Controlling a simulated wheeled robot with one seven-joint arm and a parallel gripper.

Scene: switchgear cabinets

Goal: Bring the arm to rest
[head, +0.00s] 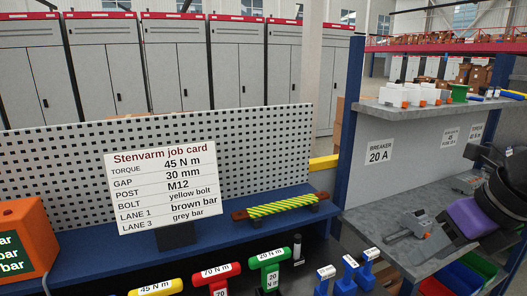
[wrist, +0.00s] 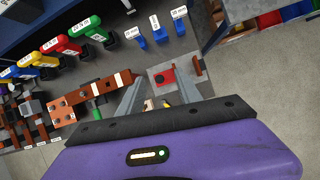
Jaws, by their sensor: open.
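My gripper (wrist: 158,86) shows in the wrist view with its purple body at the bottom. Its two grey fingers are apart, and I see nothing clamped between them. Beyond the fingers is a grey plate with a red patch (wrist: 167,77). A brown bar with white bands (wrist: 95,92) lies just left of the fingers; I cannot tell how far below them it is. In the head view the purple part of my arm (head: 470,218) is at the right edge, in front of the grey shelf unit.
A job card (head: 163,185) stands on the blue bench (head: 95,245) before a perforated panel. Coloured torque tools, such as the red one (head: 217,273), stand along the front. Bare floor (wrist: 255,75) shows at right in the wrist view.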

